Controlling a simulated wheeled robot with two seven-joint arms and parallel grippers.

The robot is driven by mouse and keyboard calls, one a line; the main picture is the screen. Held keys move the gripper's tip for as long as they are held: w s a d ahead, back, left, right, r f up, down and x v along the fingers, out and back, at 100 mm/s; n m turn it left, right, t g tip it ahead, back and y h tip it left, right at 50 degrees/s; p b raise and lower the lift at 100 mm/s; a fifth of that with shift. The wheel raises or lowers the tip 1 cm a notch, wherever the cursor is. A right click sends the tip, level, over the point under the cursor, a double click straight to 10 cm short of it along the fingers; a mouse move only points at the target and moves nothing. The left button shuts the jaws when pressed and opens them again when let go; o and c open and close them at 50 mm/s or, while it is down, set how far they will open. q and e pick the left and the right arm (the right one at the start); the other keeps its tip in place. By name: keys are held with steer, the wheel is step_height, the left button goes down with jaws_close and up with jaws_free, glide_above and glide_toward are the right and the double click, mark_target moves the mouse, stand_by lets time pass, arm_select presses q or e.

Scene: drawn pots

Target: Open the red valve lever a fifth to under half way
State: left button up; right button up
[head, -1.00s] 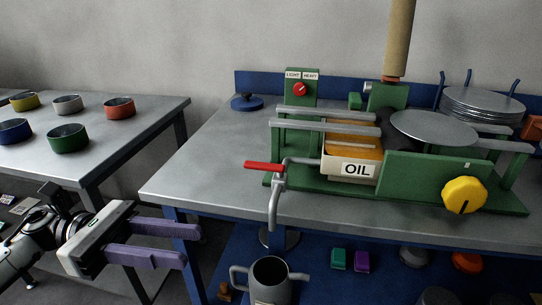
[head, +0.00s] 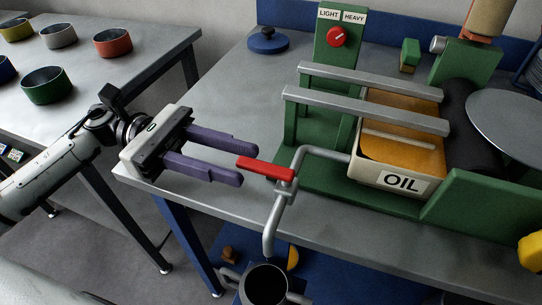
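The red valve lever (head: 265,169) sits on top of a grey pipe tap (head: 286,190) that comes out of the cream oil tank (head: 402,181) marked OIL. The lever points left, roughly across the pipe. My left gripper (head: 248,165) has two purple fingers, apart and empty. In the picture the fingertips are close to the lever's left end, one above and one below it; I cannot tell whether they touch it. A dark grey pot (head: 266,286) with handles is below the spout. My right gripper is not in view.
A green panel with a red LIGHT/HEAVY knob (head: 336,37) stands behind grey rails (head: 370,80). A blue lid (head: 268,41) lies on the bench (head: 215,100). Several coloured pots, such as a green one (head: 47,85), stand on the left table.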

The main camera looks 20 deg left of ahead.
mark_target(294, 177)
arm_select(q)
steer(key=d+p, duration=0.1)
steer(key=d, duration=0.5)
steer(key=shift+d, duration=0.1)
jaws_close()
